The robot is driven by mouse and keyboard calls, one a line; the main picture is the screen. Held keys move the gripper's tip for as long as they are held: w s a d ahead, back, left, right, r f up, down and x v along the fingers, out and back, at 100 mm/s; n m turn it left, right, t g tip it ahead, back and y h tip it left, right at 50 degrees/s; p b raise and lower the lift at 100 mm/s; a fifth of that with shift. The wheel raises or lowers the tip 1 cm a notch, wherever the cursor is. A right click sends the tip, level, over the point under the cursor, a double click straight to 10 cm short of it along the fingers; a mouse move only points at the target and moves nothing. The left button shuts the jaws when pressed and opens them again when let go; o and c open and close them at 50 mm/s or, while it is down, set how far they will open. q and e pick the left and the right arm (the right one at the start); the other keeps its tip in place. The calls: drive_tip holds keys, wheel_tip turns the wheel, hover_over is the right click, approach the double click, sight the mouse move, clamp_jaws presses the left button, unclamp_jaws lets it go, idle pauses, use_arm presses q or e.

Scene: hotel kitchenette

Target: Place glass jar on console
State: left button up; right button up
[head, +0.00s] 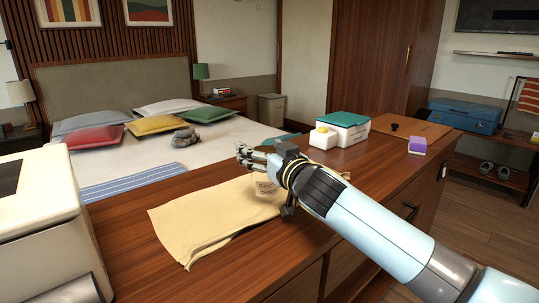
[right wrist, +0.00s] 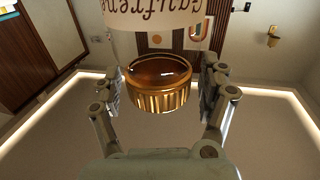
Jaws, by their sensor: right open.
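The glass jar (head: 265,188) shows in the head view by its cream printed label, over the pale yellow cloth; my right gripper hides most of it. The console (head: 130,245) is the long brown wooden top under the cloth. My left gripper is not in view.
The yellow cloth (head: 190,222) lies on the console. A white box with a green lid (head: 345,122), a small white box (head: 322,139) and a purple block (head: 417,145) stand farther right. A white appliance (head: 40,205) stands at left. Bare wood shows between these things.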

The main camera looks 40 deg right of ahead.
drive_tip(key=s+a+b, duration=0.1)
drive_tip(key=s+b, duration=0.2)
drive_tip(key=s, duration=0.9)
drive_tip(key=shift+a, duration=0.25)
